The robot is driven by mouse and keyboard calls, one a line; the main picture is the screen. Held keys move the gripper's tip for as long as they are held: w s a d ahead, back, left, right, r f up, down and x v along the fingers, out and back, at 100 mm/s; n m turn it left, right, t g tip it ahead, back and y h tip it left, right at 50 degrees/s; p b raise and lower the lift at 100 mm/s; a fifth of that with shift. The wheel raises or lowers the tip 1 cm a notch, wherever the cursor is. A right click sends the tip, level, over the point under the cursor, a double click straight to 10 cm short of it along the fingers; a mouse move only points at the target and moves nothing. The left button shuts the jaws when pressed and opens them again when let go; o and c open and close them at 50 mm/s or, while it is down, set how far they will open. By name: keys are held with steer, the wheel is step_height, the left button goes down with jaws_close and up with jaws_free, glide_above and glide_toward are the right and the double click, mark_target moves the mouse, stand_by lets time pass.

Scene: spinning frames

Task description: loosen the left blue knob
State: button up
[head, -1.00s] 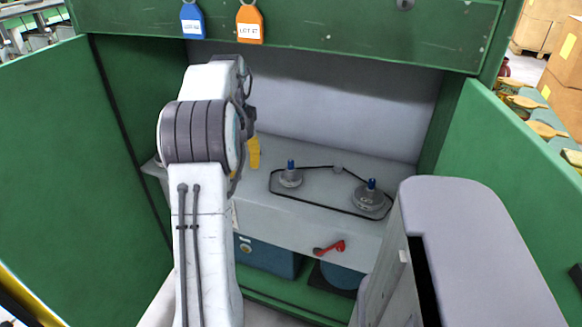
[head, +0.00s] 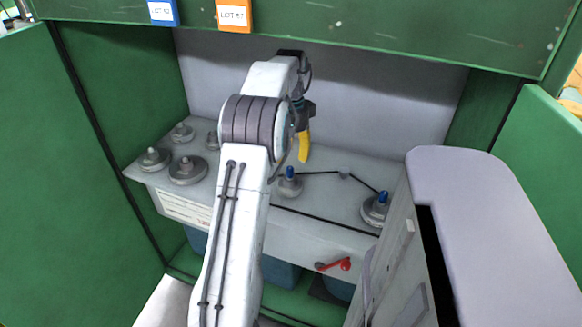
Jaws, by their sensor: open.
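The left blue knob (head: 290,172) stands upright on top of a grey round pulley (head: 289,187) on the grey worktop. A second blue knob (head: 383,197) tops the pulley (head: 374,212) further right. A dark belt (head: 330,221) runs around both pulleys and past a small grey post (head: 344,175). My gripper (head: 304,158), with a yellow finger pointing down, hangs above and slightly behind the left knob, apart from it. It looks empty. My arm hides part of the gripper and the belt's left end.
Several spare grey pulleys (head: 187,171) sit on the worktop's left. A red lever (head: 334,265) is on the front face. Green cabinet doors (head: 80,190) flank the bench. Blue (head: 163,12) and orange (head: 233,15) tags hang above. The worktop behind the belt is clear.

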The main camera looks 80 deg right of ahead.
mark_target(290, 167)
steer(key=shift+f+b, duration=1)
steer(key=shift+f, duration=2.2)
jaws_close()
